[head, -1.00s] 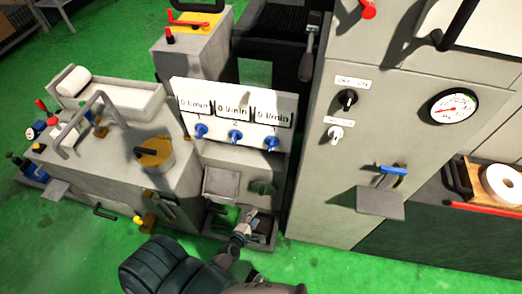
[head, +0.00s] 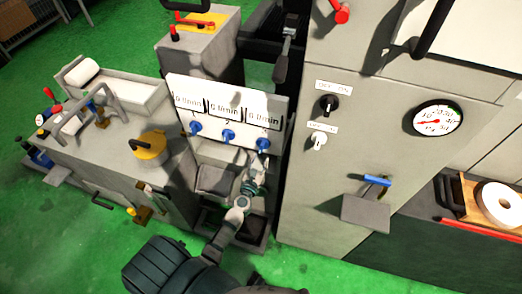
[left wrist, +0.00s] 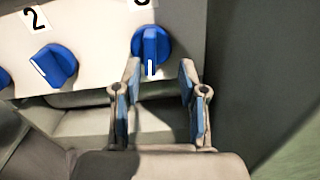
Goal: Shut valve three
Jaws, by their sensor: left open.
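Valve three is the blue knob (head: 263,145) at the right end of a row of three on a white panel. In the left wrist view the valve three knob (left wrist: 150,48) stands upright with its white mark pointing down; its number label is partly cut off. My left gripper (head: 256,172) is just below this knob in the head view. In the left wrist view the gripper (left wrist: 157,82) is open, its blue-padded fingers apart and empty, with the knob beyond the tips. My right gripper is not in view.
The valve two knob (left wrist: 54,65) is close on the left, tilted. White flow displays (head: 222,108) sit above the knobs. A grey cabinet (head: 325,190) with switches and a gauge (head: 433,118) stands close on the right. A grey flap (head: 215,179) is below the panel.

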